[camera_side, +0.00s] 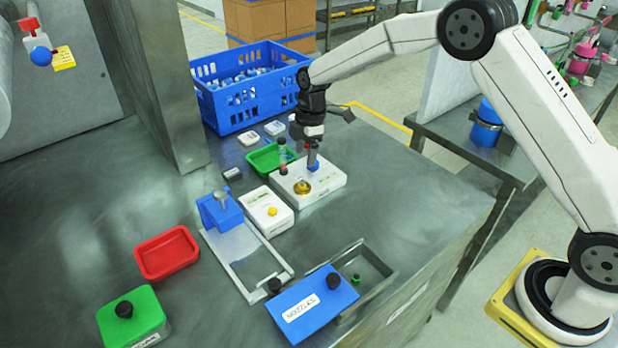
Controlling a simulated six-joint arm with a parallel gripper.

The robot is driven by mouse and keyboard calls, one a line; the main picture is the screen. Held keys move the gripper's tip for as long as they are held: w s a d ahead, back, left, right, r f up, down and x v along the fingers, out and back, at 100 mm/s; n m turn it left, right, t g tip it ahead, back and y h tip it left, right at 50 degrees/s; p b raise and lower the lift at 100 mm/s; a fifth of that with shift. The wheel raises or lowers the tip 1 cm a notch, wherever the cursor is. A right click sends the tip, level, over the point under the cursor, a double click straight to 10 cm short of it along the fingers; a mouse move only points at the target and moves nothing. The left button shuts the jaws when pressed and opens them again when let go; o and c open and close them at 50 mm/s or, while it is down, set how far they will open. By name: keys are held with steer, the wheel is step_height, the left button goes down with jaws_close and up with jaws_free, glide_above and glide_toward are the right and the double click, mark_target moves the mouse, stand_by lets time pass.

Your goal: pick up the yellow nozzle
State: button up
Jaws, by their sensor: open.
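A small blue part shows at the gripper's lower end.
A blue panel with a label (312,305) stands beside an open metal tray (378,265) holding a small green piece (355,279). A blue crate (230,108), green tray (262,160), red tray (167,252) and green box (135,320) stand around.

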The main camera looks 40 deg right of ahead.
mark_target(302, 185)
steer(key=shift+f, duration=0.1)
steer(key=shift+a+f, duration=0.2)
steer(key=shift+f, duration=1)
steer(key=shift+f, duration=0.1)
steer(key=shift+a+f, duration=0.2)
steer(key=shift+f, duration=1.05)
steer(key=shift+a+f, duration=0.15)
steer(key=shift+f, duration=1.05)
steer(key=shift+c, duration=0.3)
jaws_close()
